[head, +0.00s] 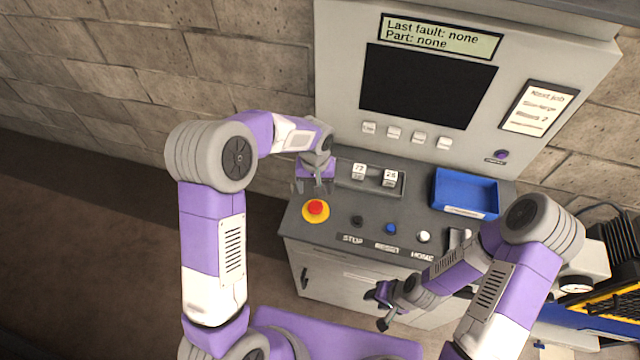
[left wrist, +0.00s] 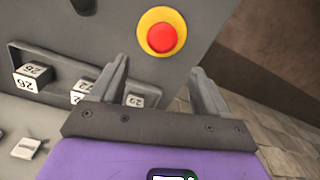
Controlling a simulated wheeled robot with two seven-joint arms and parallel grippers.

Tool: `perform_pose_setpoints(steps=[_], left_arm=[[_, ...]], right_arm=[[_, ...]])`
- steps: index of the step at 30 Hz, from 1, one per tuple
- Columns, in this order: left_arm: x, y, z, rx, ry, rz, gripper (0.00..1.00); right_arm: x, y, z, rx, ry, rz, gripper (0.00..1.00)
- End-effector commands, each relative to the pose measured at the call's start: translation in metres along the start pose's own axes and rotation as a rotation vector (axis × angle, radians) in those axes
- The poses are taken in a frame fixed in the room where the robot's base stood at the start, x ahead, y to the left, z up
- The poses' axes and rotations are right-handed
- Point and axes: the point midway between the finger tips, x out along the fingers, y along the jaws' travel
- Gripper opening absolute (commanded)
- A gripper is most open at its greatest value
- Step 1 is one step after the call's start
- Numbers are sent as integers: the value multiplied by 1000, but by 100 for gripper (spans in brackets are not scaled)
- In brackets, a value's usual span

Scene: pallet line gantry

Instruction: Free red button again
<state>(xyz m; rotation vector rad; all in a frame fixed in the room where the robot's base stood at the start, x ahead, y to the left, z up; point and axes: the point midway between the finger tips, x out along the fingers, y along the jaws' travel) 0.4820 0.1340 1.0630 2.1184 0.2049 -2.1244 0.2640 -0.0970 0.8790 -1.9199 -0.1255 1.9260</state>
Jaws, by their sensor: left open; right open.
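The red button (head: 316,207) is a round red cap on a yellow disc, at the left end of the console's top above the STOP label. It also shows in the left wrist view (left wrist: 162,38), above and between my left fingers. My left gripper (head: 314,188) is open and empty, just behind the button and apart from it. Its fingers show in the left wrist view (left wrist: 158,88). My right gripper (head: 380,306) is open and empty, in front of the console and low. Whether the button is pressed in or raised, I cannot tell.
The grey console (head: 330,232) also bears a black, a blue (head: 391,229) and a white button, a slot with numbered white cubes (head: 390,177), and a blue tray (head: 466,193). The display (head: 440,36) reads "Last fault: none". A brick wall stands behind.

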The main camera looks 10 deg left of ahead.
Motion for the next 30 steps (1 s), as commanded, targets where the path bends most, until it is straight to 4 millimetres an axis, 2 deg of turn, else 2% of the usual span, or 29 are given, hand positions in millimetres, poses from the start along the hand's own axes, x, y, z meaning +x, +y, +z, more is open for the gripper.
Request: perform_pose_setpoints(steps=[13, 18, 25, 26, 30], left_arm=[[63, 0, 1, 2, -4, -1, 75], [73, 0, 1, 1, -2, 0, 75], [74, 0, 1, 1, -1, 0, 75], [74, 0, 1, 1, -1, 0, 74], [73, 0, 1, 1, -1, 1, 52]], right_arm=[[-4, -1, 1, 0, -1, 0, 43], [-5, -2, 0, 0, -1, 0, 43], [-5, -2, 0, 0, -1, 0, 43], [-5, -2, 0, 0, -1, 0, 43], [-5, -2, 0, 0, -1, 0, 43]])
